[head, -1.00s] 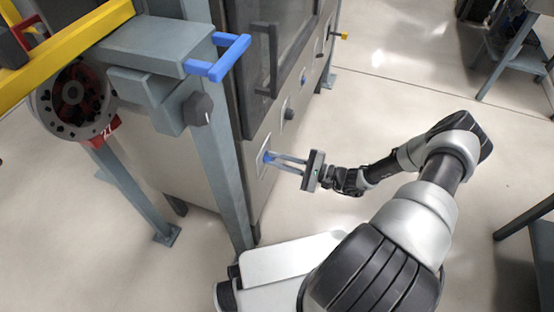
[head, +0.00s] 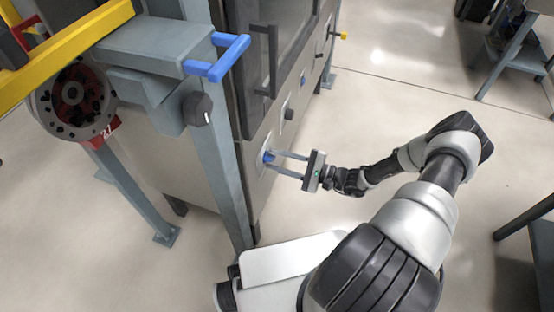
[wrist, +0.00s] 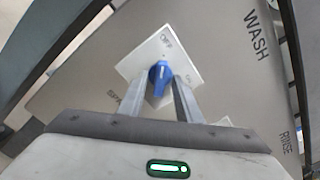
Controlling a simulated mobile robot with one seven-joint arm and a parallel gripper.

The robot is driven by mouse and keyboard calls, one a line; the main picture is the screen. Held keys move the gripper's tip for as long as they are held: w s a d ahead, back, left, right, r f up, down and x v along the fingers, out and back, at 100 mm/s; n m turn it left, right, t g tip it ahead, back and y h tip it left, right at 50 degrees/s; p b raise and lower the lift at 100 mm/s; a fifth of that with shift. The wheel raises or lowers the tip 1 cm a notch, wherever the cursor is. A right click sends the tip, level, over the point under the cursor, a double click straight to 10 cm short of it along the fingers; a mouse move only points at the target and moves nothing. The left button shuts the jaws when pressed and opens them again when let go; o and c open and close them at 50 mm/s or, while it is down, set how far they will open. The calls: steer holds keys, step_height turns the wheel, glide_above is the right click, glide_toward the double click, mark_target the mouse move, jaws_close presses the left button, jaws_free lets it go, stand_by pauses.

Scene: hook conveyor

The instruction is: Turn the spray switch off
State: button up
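The spray switch is a blue knob (wrist: 160,78) on a white plate (wrist: 140,66) with an OFF label at its top and another label at its right. SPRAY is partly visible at lower left. The knob's ridge stands roughly upright in the wrist view, its upper end toward OFF. In the head view the knob (head: 268,157) is on the lower machine front. My gripper (head: 275,164) is at the panel with its fingers apart, one on each side of the knob. In the wrist view the fingertips (wrist: 163,82) flank it; small gaps are hard to judge.
A grey frame post (head: 222,165) stands left of my gripper. A blue handle (head: 222,58) juts out above.

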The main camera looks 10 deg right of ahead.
steer(key=p+v, duration=0.1)
steer(key=v, duration=1.6)
steer(key=shift+d, duration=0.1)
